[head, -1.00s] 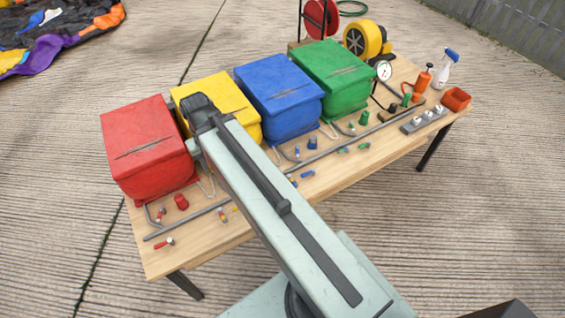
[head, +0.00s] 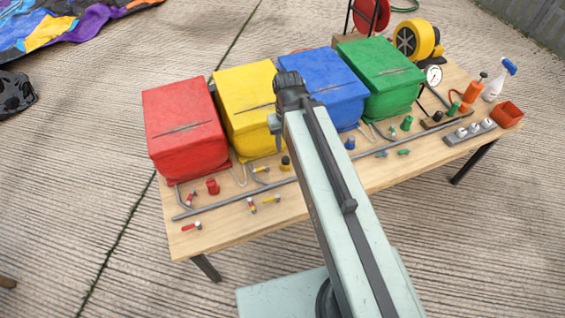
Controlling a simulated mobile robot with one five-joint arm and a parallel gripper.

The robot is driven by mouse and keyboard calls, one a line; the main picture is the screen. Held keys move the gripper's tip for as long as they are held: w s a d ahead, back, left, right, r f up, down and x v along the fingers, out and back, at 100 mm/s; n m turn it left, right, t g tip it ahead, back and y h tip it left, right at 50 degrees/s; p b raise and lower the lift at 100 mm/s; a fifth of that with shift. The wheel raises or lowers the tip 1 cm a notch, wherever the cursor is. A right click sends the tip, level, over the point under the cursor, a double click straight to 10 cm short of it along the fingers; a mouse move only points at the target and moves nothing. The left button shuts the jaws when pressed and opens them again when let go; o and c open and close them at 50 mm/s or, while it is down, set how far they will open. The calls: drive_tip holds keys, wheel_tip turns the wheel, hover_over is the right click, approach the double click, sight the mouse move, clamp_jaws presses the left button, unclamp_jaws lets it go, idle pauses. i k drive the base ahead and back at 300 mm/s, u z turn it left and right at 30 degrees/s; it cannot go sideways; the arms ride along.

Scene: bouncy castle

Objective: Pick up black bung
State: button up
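A small bung with a black top and a yellowish lower part (head: 285,163) stands upright on the wooden table (head: 225,226), in front of the yellow box (head: 247,106). It is just left of my raised arm. Other bungs stand in front of the other boxes: a red one (head: 212,186), a blue one (head: 350,144) and a green one (head: 407,123). My arm reaches up across the middle of the head view. My gripper's fingers do not show; they are out of sight behind the arm or outside the view.
A red box (head: 184,131), a blue box (head: 325,84) and a green box (head: 381,75) line the table's back. A grey rail runs along the front. Small coloured valves lie around it.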

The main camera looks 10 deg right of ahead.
sight(285, 160)
drive_tip(key=u, duration=2.85)
drive_tip(key=k, duration=0.15)
drive_tip(key=z, duration=0.4)
drive_tip(key=i, duration=0.5)
